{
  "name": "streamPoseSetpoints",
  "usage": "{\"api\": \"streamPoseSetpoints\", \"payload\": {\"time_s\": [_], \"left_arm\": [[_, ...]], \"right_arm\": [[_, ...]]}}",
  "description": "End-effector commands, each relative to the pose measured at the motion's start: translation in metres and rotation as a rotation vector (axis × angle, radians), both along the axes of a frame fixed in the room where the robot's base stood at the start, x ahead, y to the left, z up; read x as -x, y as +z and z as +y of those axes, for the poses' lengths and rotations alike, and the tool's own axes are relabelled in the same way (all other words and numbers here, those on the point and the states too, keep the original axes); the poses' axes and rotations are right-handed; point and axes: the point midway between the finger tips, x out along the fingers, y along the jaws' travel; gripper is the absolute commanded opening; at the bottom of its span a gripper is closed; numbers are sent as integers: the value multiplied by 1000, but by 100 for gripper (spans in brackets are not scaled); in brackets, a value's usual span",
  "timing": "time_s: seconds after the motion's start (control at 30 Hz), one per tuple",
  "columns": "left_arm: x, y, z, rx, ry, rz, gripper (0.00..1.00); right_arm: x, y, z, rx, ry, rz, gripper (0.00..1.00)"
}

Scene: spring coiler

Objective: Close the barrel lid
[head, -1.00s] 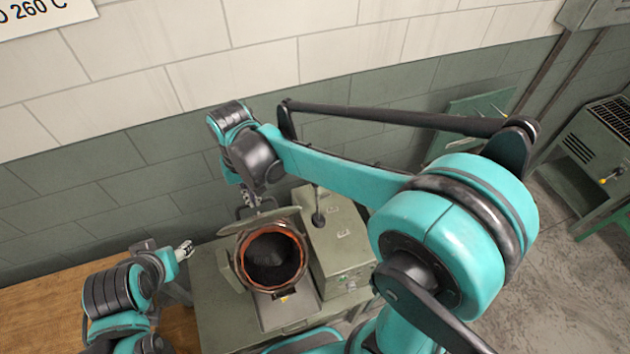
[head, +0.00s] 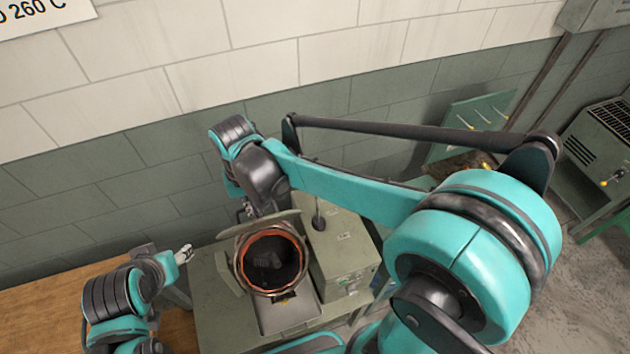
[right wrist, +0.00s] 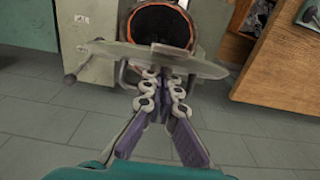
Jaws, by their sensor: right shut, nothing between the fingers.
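The barrel (head: 243,262) has an orange-brown rim and an open, dark mouth with some grey pieces inside. Its lid (head: 258,223) is a flat olive-grey plate that stands raised at the barrel's wall side, and the mouth is uncovered. In the right wrist view the lid (right wrist: 200,68) shows nearly edge-on in front of the barrel mouth (right wrist: 160,27). My right gripper (right wrist: 163,80) is shut and empty, with its fingertips close at the back of the lid; I cannot tell whether they touch. In the head view my left gripper (head: 185,254) is left of the barrel, apart from it; its jaw opening is unclear.
The barrel sits on a green-grey machine with a box housing (head: 342,262) and a black-knobbed lever (head: 318,220) at its right. A wooden table (head: 50,305) is at the left. The tiled wall (head: 130,190) is close behind my right forearm.

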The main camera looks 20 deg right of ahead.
Motion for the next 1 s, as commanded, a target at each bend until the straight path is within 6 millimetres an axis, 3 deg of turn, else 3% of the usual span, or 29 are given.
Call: {"api": "streamPoseSetpoints", "payload": {"time_s": [0.53,1.0], "left_arm": [[0,-12,0,0,0,0,50],[0,-15,0,0,0,0,50]], "right_arm": [[40,-21,0,0,1,0,0],[47,-25,0,0,1,0,0]]}}
